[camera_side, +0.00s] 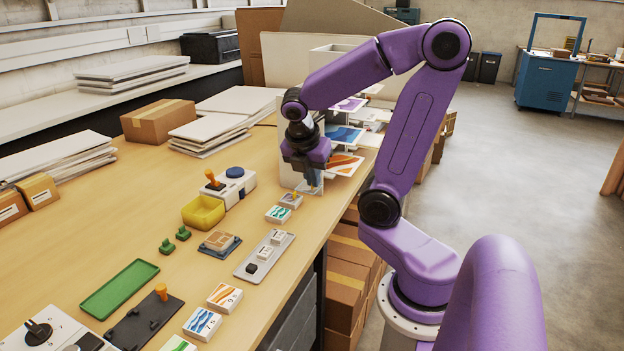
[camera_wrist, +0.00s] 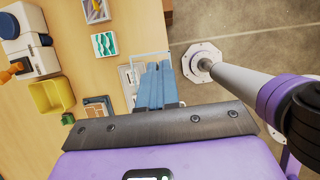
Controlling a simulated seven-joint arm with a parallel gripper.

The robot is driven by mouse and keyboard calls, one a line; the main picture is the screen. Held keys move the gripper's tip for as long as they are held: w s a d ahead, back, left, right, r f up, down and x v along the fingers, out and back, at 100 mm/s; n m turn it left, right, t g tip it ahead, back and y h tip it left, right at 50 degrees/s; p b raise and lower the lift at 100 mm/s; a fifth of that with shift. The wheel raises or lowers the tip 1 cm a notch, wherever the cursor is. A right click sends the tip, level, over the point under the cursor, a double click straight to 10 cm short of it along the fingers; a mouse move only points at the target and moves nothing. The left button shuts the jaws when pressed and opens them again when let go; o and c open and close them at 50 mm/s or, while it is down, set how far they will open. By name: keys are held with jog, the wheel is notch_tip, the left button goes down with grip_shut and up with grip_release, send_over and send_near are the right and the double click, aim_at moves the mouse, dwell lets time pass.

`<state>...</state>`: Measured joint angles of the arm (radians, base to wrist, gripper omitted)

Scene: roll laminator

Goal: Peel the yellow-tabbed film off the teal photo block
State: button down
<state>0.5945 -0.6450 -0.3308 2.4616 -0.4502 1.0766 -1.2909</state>
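The teal photo block (camera_side: 278,214), white with teal waves on top, lies flat on the table near its right edge. It also shows in the wrist view (camera_wrist: 104,44), left of and above the fingers. I cannot make out a yellow tab or the film on it in either view. My gripper (camera_side: 313,187) points down in the air, beyond and to the right of the block, apart from it.
A second photo block (camera_side: 290,200) lies just behind the teal one. A yellow bin (camera_side: 203,211) and a white device with an orange handle (camera_side: 231,187) stand to the left. A grey tray (camera_side: 264,257) with small white blocks lies in front.

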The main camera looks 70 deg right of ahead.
jog(key=shift+r, duration=1.85)
